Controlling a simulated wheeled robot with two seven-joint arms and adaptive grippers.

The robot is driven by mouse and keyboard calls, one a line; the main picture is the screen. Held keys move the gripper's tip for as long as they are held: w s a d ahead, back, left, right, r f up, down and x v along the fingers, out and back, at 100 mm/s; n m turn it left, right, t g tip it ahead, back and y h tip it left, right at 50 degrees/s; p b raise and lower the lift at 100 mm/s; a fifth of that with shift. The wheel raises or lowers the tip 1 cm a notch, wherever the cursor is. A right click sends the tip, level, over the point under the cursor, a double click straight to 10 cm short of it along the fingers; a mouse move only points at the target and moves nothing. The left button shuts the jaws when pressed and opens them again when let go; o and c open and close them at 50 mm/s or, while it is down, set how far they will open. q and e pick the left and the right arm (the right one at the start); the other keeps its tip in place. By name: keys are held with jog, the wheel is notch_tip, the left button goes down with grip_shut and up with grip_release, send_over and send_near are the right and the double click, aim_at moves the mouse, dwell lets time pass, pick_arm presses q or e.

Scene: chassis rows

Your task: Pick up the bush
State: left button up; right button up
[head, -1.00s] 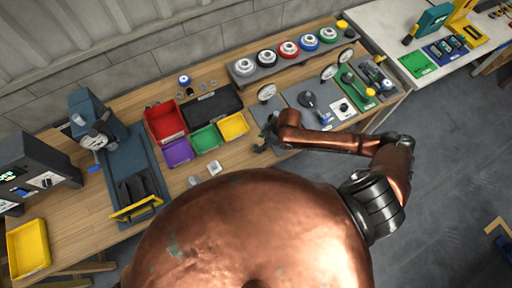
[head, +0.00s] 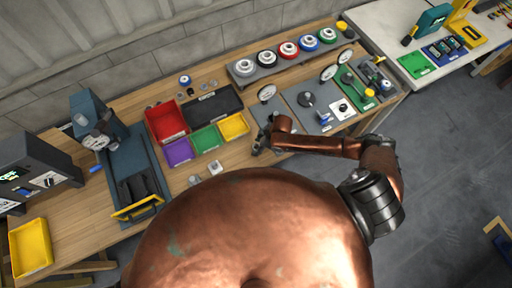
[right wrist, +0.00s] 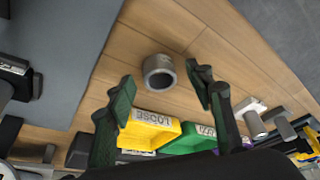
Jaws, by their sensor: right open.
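The bush is a short grey metal ring (right wrist: 159,72) with an open bore, standing on the wooden bench in the right wrist view. My right gripper (right wrist: 164,92) is open, its two green-padded fingers on either side of the bush in the picture and apart from it. In the head view my right gripper (head: 262,141) is over the bench, to the right of the yellow bin (head: 233,125). I cannot make out the bush in the head view; the gripper probably hides it. My left gripper is not in view.
Red (head: 165,122), purple (head: 178,152) and green (head: 206,139) bins stand left of the gripper. A grey plate with a dial (head: 267,93) lies just behind it. Small white (head: 214,167) and grey (head: 194,181) parts lie on the bench in front of the bins.

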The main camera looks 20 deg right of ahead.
jog(key=shift+c, duration=0.4)
jog(key=c, duration=1.2)
jog(key=shift+r, duration=0.1)
